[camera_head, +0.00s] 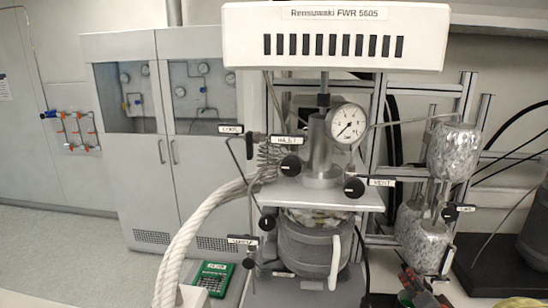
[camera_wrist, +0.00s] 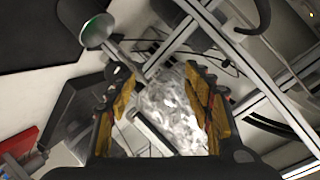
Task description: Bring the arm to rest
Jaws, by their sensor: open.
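My gripper (camera_wrist: 163,78) shows in the wrist view with its two dark fingers and amber pads spread apart. A crumpled foil-wrapped vessel (camera_wrist: 178,108) shows between and beyond the fingers, beside metal frame bars. The fingers do not close on it, and I cannot tell how far away it is. In the head view I cannot make out my arm or gripper clearly. There the pressure reactor (camera_head: 318,252) stands at the centre, with a round gauge (camera_head: 347,123) above it.
Foil-wrapped vessels (camera_head: 455,152) hang on the metal frame right of the reactor. A thick white hose (camera_head: 192,232) curves down at its left. A green calculator (camera_head: 213,277) lies on the bench. Grey cabinets (camera_head: 120,190) stand behind. Open floor (camera_head: 60,255) shows at left.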

